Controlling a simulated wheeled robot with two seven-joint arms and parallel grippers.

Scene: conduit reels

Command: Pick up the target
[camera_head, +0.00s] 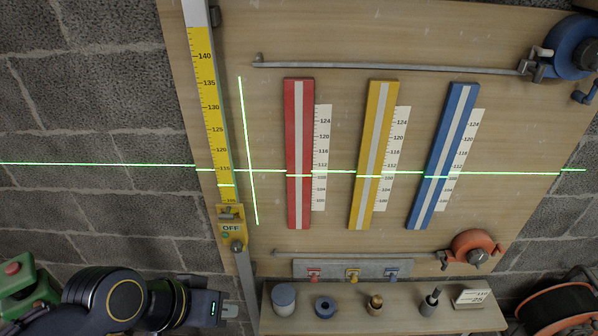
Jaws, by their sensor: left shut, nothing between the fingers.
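The task's target is not named, and no object in view is marked as it. A small wooden shelf (400,318) at the bottom holds a grey-white cylinder (284,300), a blue ring-shaped piece (325,307), a brass-coloured piece (375,305), a dark piece with a thin upright stem (429,302) and a white label card (472,297). My left gripper (230,311) is at the lower left, shut and empty, just left of the shelf and apart from the cylinder. My right gripper is not in view.
A wooden board carries red (299,150), yellow (374,150) and blue (443,155) striped bars beside scales. Green light lines cross it. A tall yellow ruler (212,100) stands left. Blue (573,48) and orange (474,250) reels are right. A green object (22,285) is lower left.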

